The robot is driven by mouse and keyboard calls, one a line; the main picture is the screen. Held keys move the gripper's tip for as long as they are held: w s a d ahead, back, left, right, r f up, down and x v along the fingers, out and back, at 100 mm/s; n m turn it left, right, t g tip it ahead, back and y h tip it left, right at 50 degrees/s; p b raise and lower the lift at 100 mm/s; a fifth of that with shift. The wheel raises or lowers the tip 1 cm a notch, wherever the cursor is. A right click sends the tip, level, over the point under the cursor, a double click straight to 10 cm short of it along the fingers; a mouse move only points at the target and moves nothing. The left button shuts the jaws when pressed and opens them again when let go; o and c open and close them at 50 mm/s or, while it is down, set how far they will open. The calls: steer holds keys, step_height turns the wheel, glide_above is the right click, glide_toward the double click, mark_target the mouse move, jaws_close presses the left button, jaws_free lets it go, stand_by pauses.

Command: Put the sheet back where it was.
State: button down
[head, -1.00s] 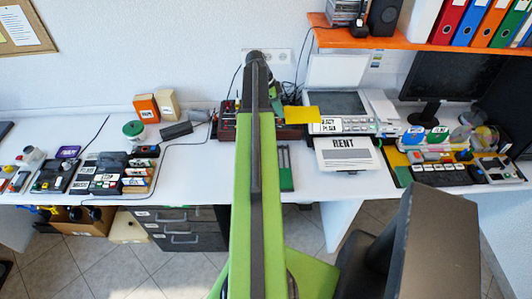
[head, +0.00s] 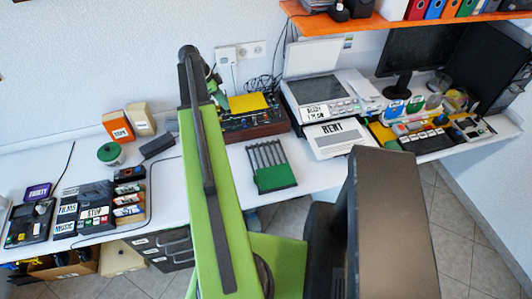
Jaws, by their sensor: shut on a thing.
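A yellow sheet (head: 249,103) shows in the head view just right of the end of my arm, over the dark red box with knobs (head: 262,124). My gripper (head: 220,97) is at the sheet's left edge, shut on it and partly hidden by my arm. The scanner (head: 325,100) stands to the right with its lid raised and its glass bare. A white sheet marked RENT (head: 332,129) lies in front of the scanner.
A rack with dark slots and a green front (head: 270,167) stands on the desk in front of the box. A green-lidded jar (head: 109,153) and small boxes stand at left. A monitor (head: 424,78) stands at right. White desk shows around the rack.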

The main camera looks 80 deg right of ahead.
steer(key=s+a+f+b, duration=0.2)
steer(key=s+f+b, duration=0.3)
steer(key=s, duration=0.6)
steer(key=s+a+f+b, duration=0.1)
steer(key=s+f+b, duration=0.45)
steer(key=s, duration=0.55)
steer(key=b, duration=0.7)
glide_above(251, 156)
steer(key=f, duration=0.7)
steer(key=shift+w+a, duration=0.1)
steer(key=shift+w, duration=0.25)
steer(key=shift+w+a, duration=0.1)
steer(key=shift+w, duration=0.2)
step_height(251, 156, down, 4)
steer(key=b, duration=0.4)
steer(key=shift+f, duration=0.15)
steer(key=shift+r, duration=0.25)
steer(key=shift+f, duration=0.15)
steer(key=c, duration=1)
jaws_free()
steer(key=shift+c, duration=0.2)
